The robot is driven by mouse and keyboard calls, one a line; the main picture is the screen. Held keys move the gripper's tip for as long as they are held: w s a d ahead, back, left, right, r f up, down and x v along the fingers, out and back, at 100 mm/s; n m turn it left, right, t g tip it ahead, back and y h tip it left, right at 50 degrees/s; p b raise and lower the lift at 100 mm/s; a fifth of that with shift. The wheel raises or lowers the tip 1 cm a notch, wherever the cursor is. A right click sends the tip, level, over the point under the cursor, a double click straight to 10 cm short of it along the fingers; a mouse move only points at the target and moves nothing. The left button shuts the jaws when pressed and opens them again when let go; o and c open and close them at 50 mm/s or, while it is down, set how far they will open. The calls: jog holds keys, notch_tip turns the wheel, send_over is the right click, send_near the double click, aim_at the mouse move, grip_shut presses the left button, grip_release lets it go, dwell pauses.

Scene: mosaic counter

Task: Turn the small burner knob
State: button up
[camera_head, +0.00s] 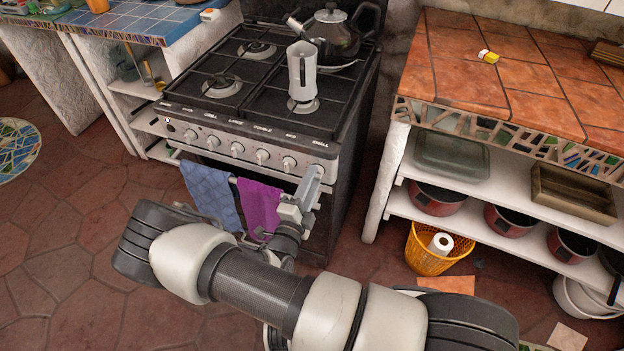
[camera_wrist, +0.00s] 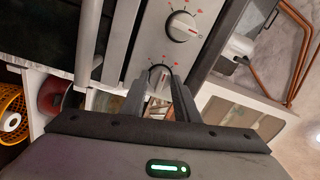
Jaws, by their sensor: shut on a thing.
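The stove's front panel (camera_head: 230,142) carries a row of round knobs with printed labels. The small burner knob is at the panel's right end, under the label "SMALL", and is mostly hidden behind my gripper (camera_head: 313,178) in the head view. In the wrist view the small knob (camera_wrist: 160,72) sits between the two fingertips of my gripper (camera_wrist: 157,84), which is shut on it. Red marks ring it on the metal panel. The neighbouring knob (camera_wrist: 182,27) is clear of the fingers.
A grey pot (camera_head: 302,72) and a dark kettle (camera_head: 332,32) stand on the stove top. A blue towel (camera_head: 210,190) and a purple towel (camera_head: 258,205) hang on the oven rail beside my gripper. A tiled counter (camera_head: 450,65) with shelves stands at right.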

jog(key=shift+n, duration=0.7)
jog(key=o, duration=1)
jog(key=shift+o, duration=0.2)
jog(key=v, duration=1.7)
jog(key=shift+s+p, duration=0.3)
jog(key=shift+p, duration=0.1)
jog(key=shift+d, duration=0.1)
jog(key=shift+c, duration=0.2)
grip_shut()
